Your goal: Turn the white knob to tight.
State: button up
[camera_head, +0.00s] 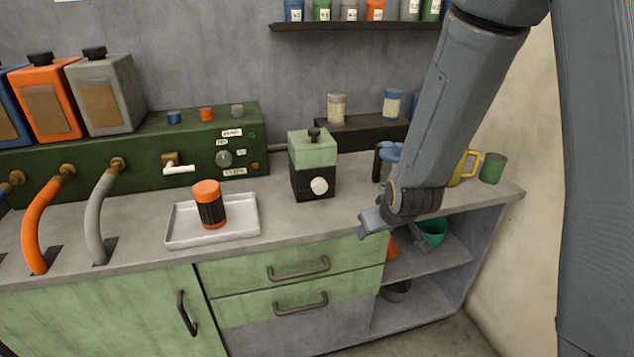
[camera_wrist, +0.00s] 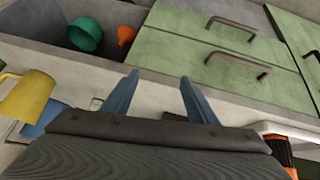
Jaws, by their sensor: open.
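A white round knob (camera_head: 319,186) is on the front of a small device (camera_head: 314,150) with a green top and black base, which stands upright on the counter in the head view. Any mark for its setting is too small to read. My gripper (camera_head: 372,222) is right of the knob and nearer the counter's front edge, apart from it. In the wrist view, my gripper (camera_wrist: 160,97) has its two blue fingers spread with nothing between them. The knob does not show in the wrist view.
A metal tray (camera_head: 246,231) with an orange-capped black jar (camera_head: 209,205) is to the left. Behind it is a green panel (camera_head: 130,147) with a grey knob and a white-handled tap. A yellow mug (camera_head: 466,168) and green cup (camera_head: 492,168) stand right. Counter before the knob is clear.

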aim_at(320, 189)
jog(key=w+a+n+t+p, duration=0.1)
jog(key=w+a, duration=0.1)
jog(key=w+a+n+t+y+p, duration=0.1)
jog(key=w+a+t, duration=0.1)
jog(key=w, duration=0.1)
jog(key=w+a+n+t, duration=0.1)
jog(key=w+a+t, duration=0.1)
jog(key=shift+w+a+p, duration=0.15)
jog(key=shift+w+p, duration=0.15)
jog(key=shift+p, duration=0.1)
jog(key=a, duration=0.1)
jog(key=a+n+t+y+p, duration=0.1)
jog(key=w+t, duration=0.1)
jog(key=shift+a+r+n+p, duration=0.3)
jog(key=shift+a+r, duration=0.05)
jog(key=shift+a, duration=0.05)
jog(key=a+t, duration=0.1)
jog(key=s+n+t+y+p, duration=0.1)
jog(key=a+r+y, duration=0.1)
jog(key=shift+s+a+r+n+t, duration=0.1)
jog(key=shift+s+a+n+t, duration=0.15)
jog(key=shift+a+n+t, duration=0.15)
jog(key=shift+s+a+r+t+p, duration=0.15)
jog(key=shift+r+t+p, duration=0.1)
jog(key=shift+t+p, duration=0.15)
jog(key=shift+p+x, duration=1)
jog(key=shift+x, duration=2.85)
jog(key=c, duration=1.1)
